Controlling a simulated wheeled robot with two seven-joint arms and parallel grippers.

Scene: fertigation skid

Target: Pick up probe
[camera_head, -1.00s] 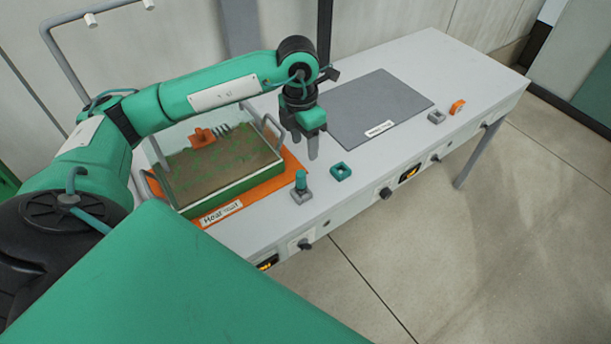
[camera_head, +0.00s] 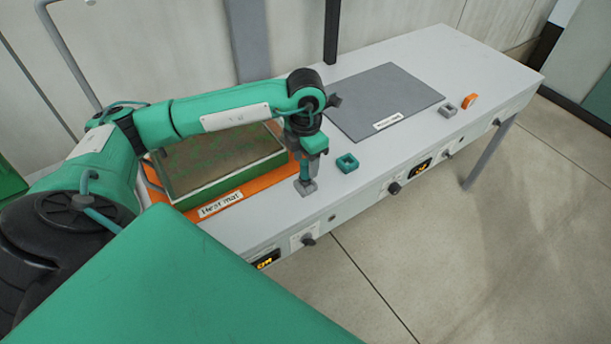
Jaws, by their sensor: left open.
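My left gripper (camera_head: 306,172) points down at the front edge of the bench, directly over a small grey square holder (camera_head: 306,187). A short teal upright piece, seemingly the probe (camera_head: 304,171), stands in that holder. The gripper is open, with its fingers down around or beside this piece; the overlap hides which. No lifting shows. My right gripper is not in view.
An empty teal square holder (camera_head: 347,163) sits just right of the gripper. A soil tray (camera_head: 222,184) on an orange heat mat (camera_head: 236,196) stands left. A grey mat (camera_head: 385,100), a grey holder (camera_head: 448,111) and an orange piece (camera_head: 470,101) lie right.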

